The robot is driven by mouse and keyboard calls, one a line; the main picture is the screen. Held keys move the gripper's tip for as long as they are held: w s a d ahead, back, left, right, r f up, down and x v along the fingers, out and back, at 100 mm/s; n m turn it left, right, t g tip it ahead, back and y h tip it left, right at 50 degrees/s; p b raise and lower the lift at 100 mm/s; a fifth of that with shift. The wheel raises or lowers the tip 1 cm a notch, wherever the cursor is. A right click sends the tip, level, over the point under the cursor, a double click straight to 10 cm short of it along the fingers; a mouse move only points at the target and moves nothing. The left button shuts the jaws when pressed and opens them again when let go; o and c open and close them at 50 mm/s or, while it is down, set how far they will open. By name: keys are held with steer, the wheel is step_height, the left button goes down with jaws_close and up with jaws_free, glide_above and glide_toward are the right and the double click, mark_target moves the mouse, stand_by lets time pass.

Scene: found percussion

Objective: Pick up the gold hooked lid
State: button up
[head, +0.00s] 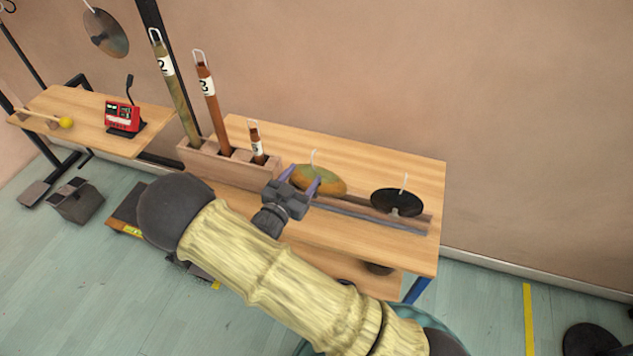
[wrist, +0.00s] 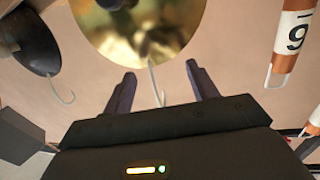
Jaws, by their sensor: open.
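The gold hooked lid (head: 325,182) is a round, mottled gold-green disc with a thin pale hook standing up from it. It rests at the rack on the wooden bench, just beyond my gripper. My gripper (head: 300,179) is open, its two purple fingers pointing toward the lid and covering part of its left side in the head view. In the wrist view the shiny gold lid (wrist: 137,28) fills the top middle. Its hook (wrist: 155,85) reaches down between the open fingers (wrist: 160,72), apparently touching neither. Nothing is held.
A black hooked lid (head: 397,202) sits right of the gold one. A wooden block (head: 190,156) with several numbered tubes stands left of my gripper. The bench (head: 412,165) is bare at its back right. A side table (head: 60,105) holds a red device and mallet.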

steer(key=shift+x, duration=1.05)
steer(key=shift+d, duration=0.1)
jaws_close()
stand_by(0.8)
